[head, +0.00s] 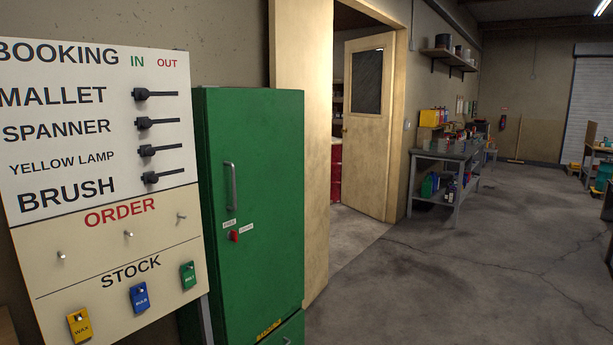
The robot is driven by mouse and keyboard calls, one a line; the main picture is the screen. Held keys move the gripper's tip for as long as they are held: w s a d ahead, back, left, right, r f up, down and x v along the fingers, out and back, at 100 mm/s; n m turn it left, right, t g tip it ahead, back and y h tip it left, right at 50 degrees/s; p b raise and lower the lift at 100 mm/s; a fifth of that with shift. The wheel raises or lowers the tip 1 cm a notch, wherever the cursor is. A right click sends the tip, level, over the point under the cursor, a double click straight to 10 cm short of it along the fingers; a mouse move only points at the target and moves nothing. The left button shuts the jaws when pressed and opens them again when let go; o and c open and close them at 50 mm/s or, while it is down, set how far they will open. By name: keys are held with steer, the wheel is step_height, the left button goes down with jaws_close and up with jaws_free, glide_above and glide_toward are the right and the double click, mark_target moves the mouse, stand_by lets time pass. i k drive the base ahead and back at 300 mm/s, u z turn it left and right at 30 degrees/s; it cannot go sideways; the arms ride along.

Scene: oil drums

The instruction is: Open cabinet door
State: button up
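A tall green cabinet (255,200) stands against the wall left of the middle in the head view. Its door looks shut. A grey vertical handle (231,187) sits on the door's left side. Below the handle is a small red knob or latch (234,236) with small white labels beside it; the labels are too small to read. A lower green section (285,332) with a yellow label shows at the bottom edge. My gripper is not in view.
A white and cream board (100,180) with tags and dark switches stands close at the left, partly covering the cabinet's lower left. An open wooden door (369,140) leads to another room. A workbench (447,160) stands farther right. The concrete floor (430,290) is clear.

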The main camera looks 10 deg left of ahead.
mark_target(255, 144)
steer(key=u, duration=0.1)
steer(key=i, duration=1.1)
steer(key=u, duration=1.15)
steer(key=i, duration=0.5)
steer(key=u, duration=0.3)
